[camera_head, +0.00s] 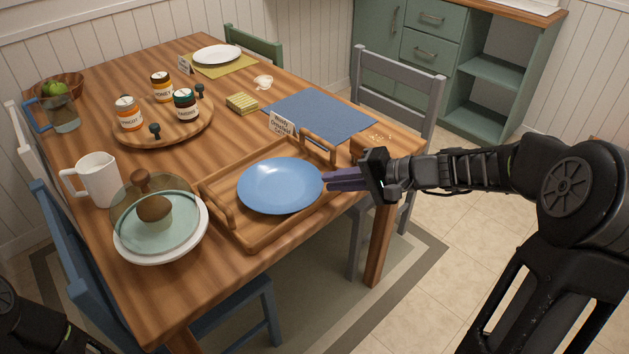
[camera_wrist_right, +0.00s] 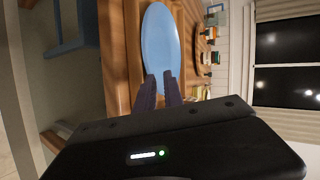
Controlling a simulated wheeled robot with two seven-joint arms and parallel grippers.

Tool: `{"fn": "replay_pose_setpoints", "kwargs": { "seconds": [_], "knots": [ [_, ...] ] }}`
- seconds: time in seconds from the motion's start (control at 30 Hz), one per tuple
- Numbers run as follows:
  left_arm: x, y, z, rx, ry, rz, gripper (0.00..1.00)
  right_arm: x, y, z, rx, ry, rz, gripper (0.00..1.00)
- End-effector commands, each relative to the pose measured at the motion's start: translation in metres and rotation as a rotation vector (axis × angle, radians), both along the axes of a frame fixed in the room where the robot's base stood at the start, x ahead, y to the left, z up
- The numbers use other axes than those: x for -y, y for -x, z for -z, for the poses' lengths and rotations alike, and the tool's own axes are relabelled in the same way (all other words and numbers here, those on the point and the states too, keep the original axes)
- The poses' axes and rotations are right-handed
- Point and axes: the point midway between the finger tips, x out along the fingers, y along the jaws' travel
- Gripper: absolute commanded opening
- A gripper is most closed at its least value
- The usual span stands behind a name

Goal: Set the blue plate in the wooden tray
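The round blue plate (camera_head: 280,185) is level over the floor of the wooden tray (camera_head: 252,233), inside its rim; I cannot tell whether it rests there or hovers slightly. My right gripper (camera_head: 328,181) reaches in from the right, its purple fingers close together at the plate's right rim. In the right wrist view, the fingers (camera_wrist_right: 159,83) lie on either side of the near edge of the plate (camera_wrist_right: 160,40) and look shut on it. My left gripper is out of view; only part of my left arm shows at lower left.
The tray has raised handles (camera_head: 318,147). A glass-lidded dish (camera_head: 158,222) and white pitcher (camera_head: 98,180) stand to its left. A round board with jars (camera_head: 185,104), a yellow sponge-like block (camera_head: 242,103), a small card (camera_head: 282,124) and a blue placemat (camera_head: 325,115) lie behind.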

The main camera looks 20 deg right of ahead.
Motion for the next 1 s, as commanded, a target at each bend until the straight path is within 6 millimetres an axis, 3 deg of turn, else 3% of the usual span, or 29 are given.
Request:
{"fn": "replay_pose_setpoints", "kwargs": {
  "seconds": [0.3, 1.0],
  "knots": [
    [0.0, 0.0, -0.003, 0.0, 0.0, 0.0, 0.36, 0.022, 0.023, -0.019, 0.003, -0.001, -0.003, 0.12],
    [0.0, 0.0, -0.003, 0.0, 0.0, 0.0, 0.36, 0.021, 0.023, -0.02, 0.005, -0.003, -0.004, 0.12]
  ]
}}
